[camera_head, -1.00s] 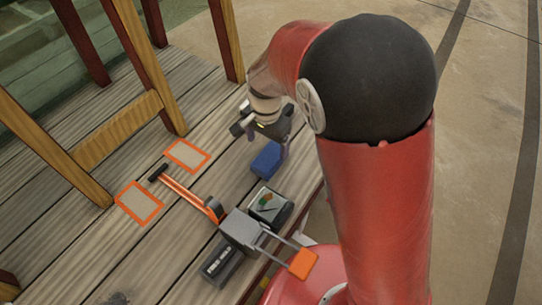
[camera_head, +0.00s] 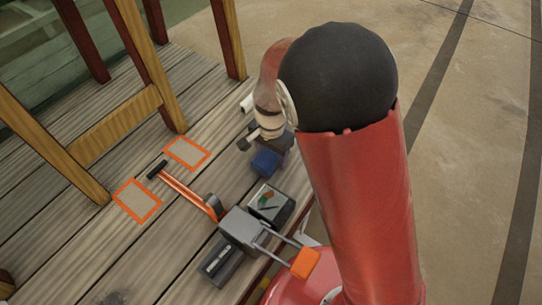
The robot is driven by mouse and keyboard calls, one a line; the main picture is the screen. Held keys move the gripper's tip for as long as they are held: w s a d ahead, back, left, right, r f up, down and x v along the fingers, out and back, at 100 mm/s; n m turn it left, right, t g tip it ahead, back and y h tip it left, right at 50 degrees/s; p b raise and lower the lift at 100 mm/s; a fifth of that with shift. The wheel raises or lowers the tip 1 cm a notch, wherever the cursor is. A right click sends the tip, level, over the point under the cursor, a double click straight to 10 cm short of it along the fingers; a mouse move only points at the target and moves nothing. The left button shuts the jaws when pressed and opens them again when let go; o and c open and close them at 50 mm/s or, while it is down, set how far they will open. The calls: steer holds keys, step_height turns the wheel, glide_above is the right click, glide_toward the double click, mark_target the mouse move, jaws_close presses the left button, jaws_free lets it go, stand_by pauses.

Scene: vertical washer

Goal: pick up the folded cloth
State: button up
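The folded cloth appears to be the small blue block-like thing (camera_head: 266,162) on the wooden deck, near the deck's right edge. My gripper (camera_head: 262,143) is just above and behind it in the head view, pointing down. The gripper is dark and partly hidden by my own wrist, and its fingertips are too small to make out. I cannot tell whether it touches the cloth or how far apart its fingers are. The cloth's upper edge is partly covered by the gripper.
A grey box with an orange-tipped lever (camera_head: 304,263), a dark box with a coloured picture (camera_head: 270,204) and an orange bar (camera_head: 188,194) lie in front. Two orange-framed squares (camera_head: 187,153) (camera_head: 138,201) mark the deck. Wooden furniture legs (camera_head: 85,150) stand left.

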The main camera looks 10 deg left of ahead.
mark_target(271, 153)
steer(key=c, duration=0.4)
steer(key=shift+r, duration=0.1)
steer(key=shift+c, duration=0.2)
step_height(271, 153, up, 20)
steer(key=p, duration=0.4)
